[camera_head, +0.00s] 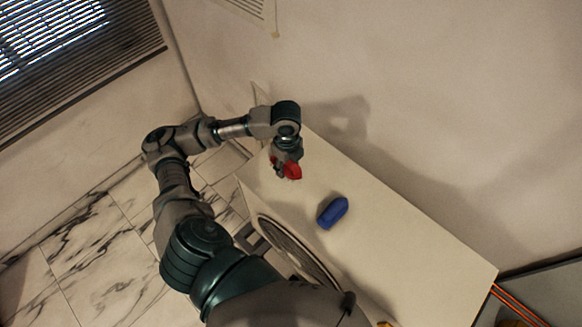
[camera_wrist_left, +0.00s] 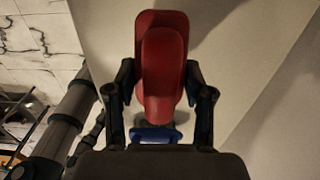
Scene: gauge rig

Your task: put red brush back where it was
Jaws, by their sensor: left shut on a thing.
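The red brush (camera_head: 292,172) is in my left gripper (camera_head: 284,170), over the far left end of the pale table. In the left wrist view the red brush (camera_wrist_left: 161,70) stands between the two dark fingers of the left gripper (camera_wrist_left: 158,95), which are shut on it. A blue brush-like object (camera_head: 332,212) lies on the table, to the right of and nearer than the red brush. A bit of blue (camera_wrist_left: 156,134) also shows below the red brush in the wrist view. Whether the red brush touches the table is unclear. My right gripper is not in view.
The pale table (camera_head: 420,250) has free room right of the blue object. A wall (camera_head: 450,90) runs along its far side. A round grille-like thing (camera_head: 290,245) is at its near side. A small yellow object (camera_head: 386,324) shows at the bottom edge.

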